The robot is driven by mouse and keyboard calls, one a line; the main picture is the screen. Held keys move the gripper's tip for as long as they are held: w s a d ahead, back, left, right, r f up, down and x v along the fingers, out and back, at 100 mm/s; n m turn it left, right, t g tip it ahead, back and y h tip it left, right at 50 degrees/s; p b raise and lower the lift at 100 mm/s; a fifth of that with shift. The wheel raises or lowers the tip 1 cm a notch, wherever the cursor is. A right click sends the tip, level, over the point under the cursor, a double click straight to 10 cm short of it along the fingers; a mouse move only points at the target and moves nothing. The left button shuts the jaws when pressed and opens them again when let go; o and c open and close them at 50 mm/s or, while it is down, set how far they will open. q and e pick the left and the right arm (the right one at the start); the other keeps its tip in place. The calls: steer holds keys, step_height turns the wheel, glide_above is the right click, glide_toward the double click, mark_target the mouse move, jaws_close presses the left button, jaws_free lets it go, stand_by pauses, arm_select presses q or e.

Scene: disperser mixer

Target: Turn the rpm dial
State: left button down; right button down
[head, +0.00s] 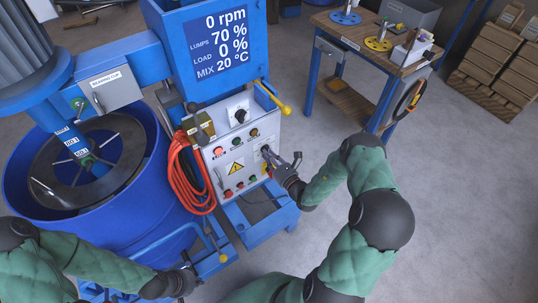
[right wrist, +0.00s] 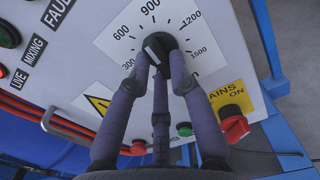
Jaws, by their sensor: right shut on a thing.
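The rpm dial (right wrist: 156,44) is a black knob with a white mark. It sits on a white scale plate (right wrist: 113,42) numbered from 300 to 1500. My right gripper (right wrist: 166,62) is shut on the dial, its fingers around the knob. In the head view my right gripper (head: 270,156) reaches the right side of the grey control panel (head: 210,165) and hides most of the dial. The blue display (head: 221,45) reads 0 rpm, lumps 70 %, load 0 %, mix 20 °C. My left gripper (head: 188,278) is low beside the blue frame; its fingers are unclear.
A red mains switch (right wrist: 235,128) on a yellow plate is right of my right fingers. Another black knob (head: 240,115) is higher on the panel. Orange hose (head: 188,172) hangs left of the panel. A blue drum (head: 60,195) stands left; a workbench (head: 375,45) stands back right.

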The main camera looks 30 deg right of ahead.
steer(key=n, duration=0.3)
steer(key=n+p, duration=0.1)
steer(key=n, duration=0.2)
steer(key=shift+d+f, duration=0.15)
steer(key=shift+d, duration=0.05)
steer(key=shift+n, duration=0.4)
steer(key=c, duration=1.1)
jaws_free()
steer(key=s, duration=0.8)
steer(key=s+d, duration=0.1)
steer(key=s, duration=0.3)
